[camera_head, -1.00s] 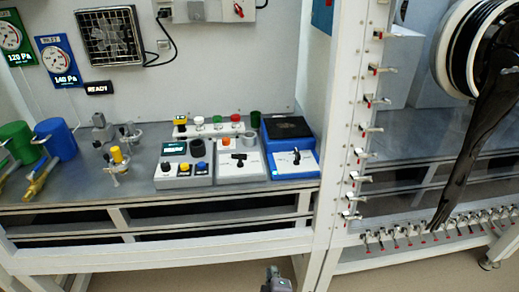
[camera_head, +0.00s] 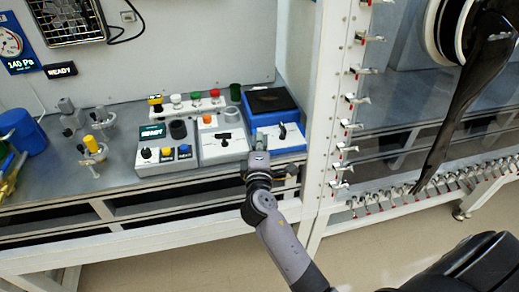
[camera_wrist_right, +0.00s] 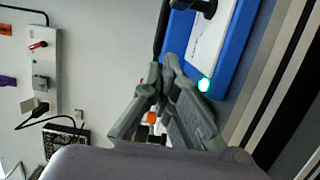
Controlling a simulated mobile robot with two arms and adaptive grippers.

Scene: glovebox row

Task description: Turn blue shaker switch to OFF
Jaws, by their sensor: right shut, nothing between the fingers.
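The blue shaker (camera_head: 274,118) stands at the right end of the bench with a black top pad. Its sloped white front panel carries a black switch handle (camera_head: 282,130). My right gripper (camera_head: 258,159) is in front of the shaker's near left corner, apart from the switch. Its fingers (camera_wrist_right: 168,70) are together and empty. The handle's exact setting is too small to read. My left gripper is out of view.
A grey box with a black handle (camera_head: 224,138) stands directly left of the shaker, and a control box with several knobs (camera_head: 167,154) further left. A white frame post (camera_head: 325,120) with clamps rises on the right.

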